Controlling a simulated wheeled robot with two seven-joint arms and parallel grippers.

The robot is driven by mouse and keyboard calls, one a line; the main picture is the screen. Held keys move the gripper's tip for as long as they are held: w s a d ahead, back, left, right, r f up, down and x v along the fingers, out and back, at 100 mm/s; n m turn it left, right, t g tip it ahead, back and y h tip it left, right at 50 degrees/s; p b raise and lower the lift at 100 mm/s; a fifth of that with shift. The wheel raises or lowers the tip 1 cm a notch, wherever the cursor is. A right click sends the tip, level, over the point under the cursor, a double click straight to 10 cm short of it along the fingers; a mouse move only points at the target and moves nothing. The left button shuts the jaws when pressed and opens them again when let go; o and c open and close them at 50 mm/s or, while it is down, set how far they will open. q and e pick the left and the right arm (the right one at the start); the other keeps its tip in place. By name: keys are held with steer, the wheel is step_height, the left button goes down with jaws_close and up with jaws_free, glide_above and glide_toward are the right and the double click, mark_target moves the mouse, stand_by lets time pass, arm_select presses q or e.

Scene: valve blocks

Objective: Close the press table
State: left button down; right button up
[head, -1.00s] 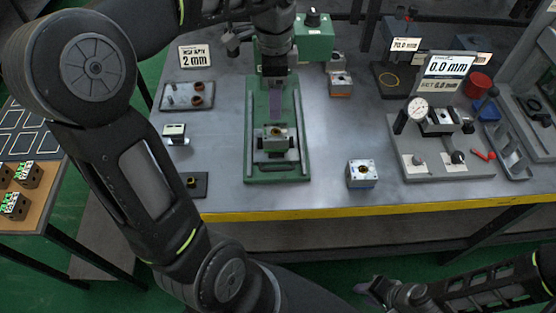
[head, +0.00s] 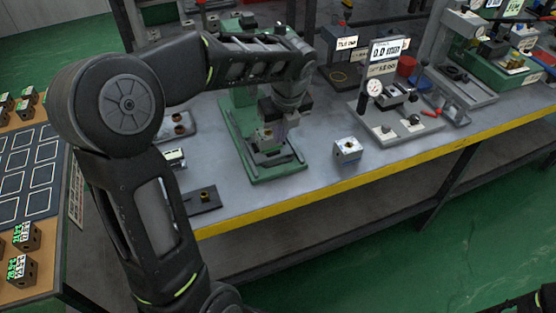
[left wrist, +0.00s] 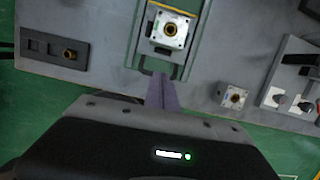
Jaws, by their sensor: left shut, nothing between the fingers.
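The press (head: 225,118) has a green base with a sliding table. A valve block with a brass-coloured port (head: 266,133) sits on the table; in the left wrist view the block (left wrist: 170,28) has a pale top. A dark U-shaped handle (left wrist: 177,71) sticks out at the table's near edge. My left gripper (head: 281,125) is shut and empty, over the front part of the press. In the left wrist view its purple fingers (left wrist: 160,92) point at the handle; I cannot tell whether they touch it. My forearm hides part of the press.
A loose valve block (head: 347,149) stands right of the press. A dial gauge stand (head: 385,115) is further right. A dark plate with a brass ring (head: 203,199) lies near the yellow front edge. Another table with dark blocks (head: 18,268) is at the left.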

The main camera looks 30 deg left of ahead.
mark_target(276, 158)
arm_select(q)
steer(key=shift+w+f+m, duration=0.1)
steer(key=shift+w+m, duration=0.1)
steer(key=shift+m, duration=0.1)
steer(key=x, duration=1)
steer(key=shift+a, duration=0.1)
